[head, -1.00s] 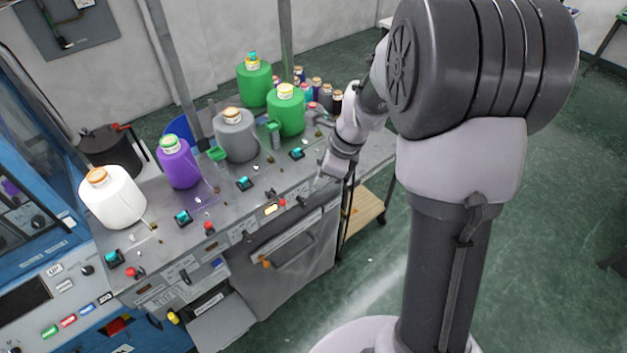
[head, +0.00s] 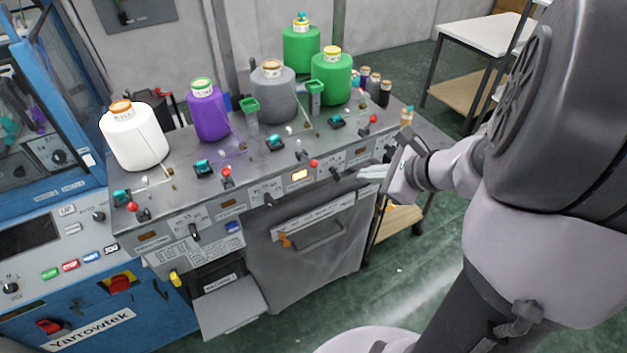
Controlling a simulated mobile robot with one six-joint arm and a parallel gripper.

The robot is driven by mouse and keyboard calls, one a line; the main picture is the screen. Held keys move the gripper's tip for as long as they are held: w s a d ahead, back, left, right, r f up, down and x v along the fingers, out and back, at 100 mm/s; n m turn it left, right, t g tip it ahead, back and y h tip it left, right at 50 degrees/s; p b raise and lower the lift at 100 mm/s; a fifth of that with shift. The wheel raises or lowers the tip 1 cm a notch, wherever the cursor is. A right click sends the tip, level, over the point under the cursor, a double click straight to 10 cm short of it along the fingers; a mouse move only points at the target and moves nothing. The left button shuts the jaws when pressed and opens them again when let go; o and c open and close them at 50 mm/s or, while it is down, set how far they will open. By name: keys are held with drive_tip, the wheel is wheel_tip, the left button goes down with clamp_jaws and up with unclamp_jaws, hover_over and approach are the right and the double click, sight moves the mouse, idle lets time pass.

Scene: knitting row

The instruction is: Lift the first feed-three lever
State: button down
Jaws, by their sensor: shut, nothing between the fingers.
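Small dark levers stick out of the sloped front panel of the yarn table: a left one (head: 194,231), a middle one (head: 268,199) and a right one (head: 335,173). Red-knobbed levers also stand along the table: one at the left (head: 132,206), one left of centre (head: 226,174), one right of centre (head: 314,164) and one at the far right (head: 373,119). The panel labels are too small to read, so I cannot tell which is feed three's first lever. My gripper (head: 364,174) is shut and empty, pointing left, just right of the right dark lever and apparently apart from it.
A lit yellow lamp (head: 299,175) is on the panel. Yarn cones stand behind: white (head: 135,140), purple (head: 208,115), grey (head: 275,98) and green (head: 332,80). A bin with a handle (head: 315,250) is below. Open floor lies in front, to the right.

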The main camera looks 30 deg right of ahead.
sight(308, 160)
drive_tip(key=w+a+f, duration=0.2)
drive_tip(key=w, duration=0.3)
drive_tip(key=w+a+f+b, duration=0.1)
drive_tip(key=w+a+f, duration=0.1)
drive_tip(key=w, duration=0.2)
drive_tip(key=shift+w+f, duration=0.25)
drive_tip(key=shift+w, duration=0.15)
drive_tip(key=shift+a, duration=0.15)
